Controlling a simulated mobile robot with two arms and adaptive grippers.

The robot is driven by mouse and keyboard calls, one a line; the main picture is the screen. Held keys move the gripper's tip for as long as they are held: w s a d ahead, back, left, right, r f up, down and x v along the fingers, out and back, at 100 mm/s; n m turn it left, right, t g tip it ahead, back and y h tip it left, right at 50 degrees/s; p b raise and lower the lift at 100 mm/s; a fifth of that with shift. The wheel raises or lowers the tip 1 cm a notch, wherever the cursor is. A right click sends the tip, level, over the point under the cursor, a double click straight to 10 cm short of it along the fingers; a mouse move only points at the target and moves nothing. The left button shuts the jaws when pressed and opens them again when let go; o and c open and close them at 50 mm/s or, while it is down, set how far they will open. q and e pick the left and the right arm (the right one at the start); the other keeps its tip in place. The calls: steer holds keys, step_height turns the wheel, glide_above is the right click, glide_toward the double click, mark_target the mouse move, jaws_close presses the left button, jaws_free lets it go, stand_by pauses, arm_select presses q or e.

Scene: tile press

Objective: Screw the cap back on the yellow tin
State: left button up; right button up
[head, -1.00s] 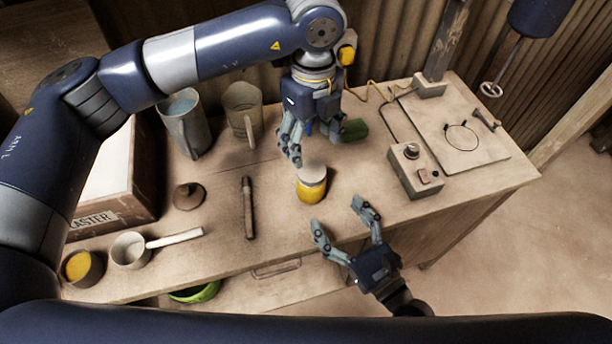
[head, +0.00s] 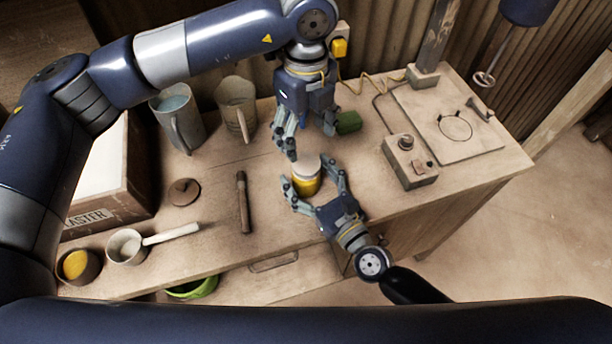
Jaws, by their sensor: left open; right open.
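The yellow tin (head: 306,182) stands upright near the front edge of the bench. Its top is pale grey-white; I cannot tell whether that is a cap or the bare tin top. A brown round lid with a small knob (head: 184,191) lies on the bench to the left. My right gripper (head: 311,178) is open, with its fingers on either side of the tin; contact is unclear. My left gripper (head: 309,142) is open and points down, just above and behind the tin. I see nothing held in it.
A brown-handled tool (head: 243,202) lies left of the tin. Two jugs (head: 178,121) (head: 237,105) stand behind. A green block (head: 348,122) is by my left gripper. A switch box (head: 410,162) sits right. A white-handled pan (head: 127,247) and yellow-filled bowl (head: 77,266) are front left.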

mark_target(306, 163)
steer(key=shift+w+a, duration=0.1)
steer(key=shift+w, duration=0.05)
jaws_close()
arm_select(q)
steer(key=n, duration=0.4)
stand_by(0.4)
steer(key=shift+f, duration=0.1)
steer(key=shift+f, duration=3.9)
steer(key=c, duration=1.1)
